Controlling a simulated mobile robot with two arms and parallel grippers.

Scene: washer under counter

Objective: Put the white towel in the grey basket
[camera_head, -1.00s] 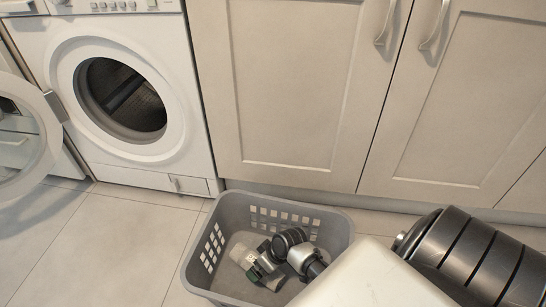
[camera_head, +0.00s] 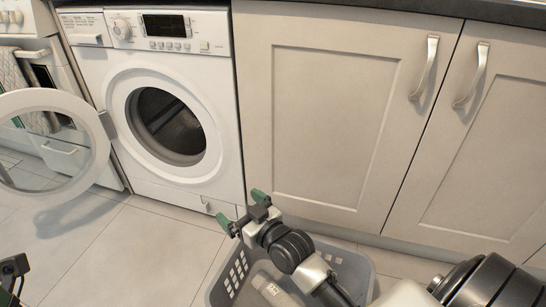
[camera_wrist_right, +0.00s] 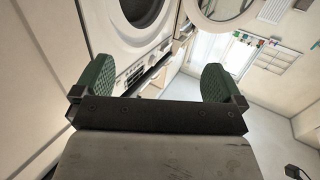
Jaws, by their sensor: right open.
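The grey basket (camera_head: 350,268) stands on the floor in front of the cupboards, partly hidden under my right arm. My right gripper (camera_head: 243,209), with green fingertips, is open above the basket's far left rim. In the right wrist view the right gripper (camera_wrist_right: 155,85) has its green fingers wide apart with nothing between them. Part of my left gripper (camera_head: 12,275) shows at the lower left edge; its jaw state is unclear. I cannot make out a white towel on the floor or in the visible part of the basket. The washer's drum (camera_head: 168,122) looks dark inside.
The white washer (camera_head: 225,105) stands under the counter with its round door (camera_head: 97,155) swung open to the left. A striped cloth (camera_head: 38,90) hangs at the oven front. Closed cupboards (camera_head: 320,110) are behind the basket. Floor at the left front is clear.

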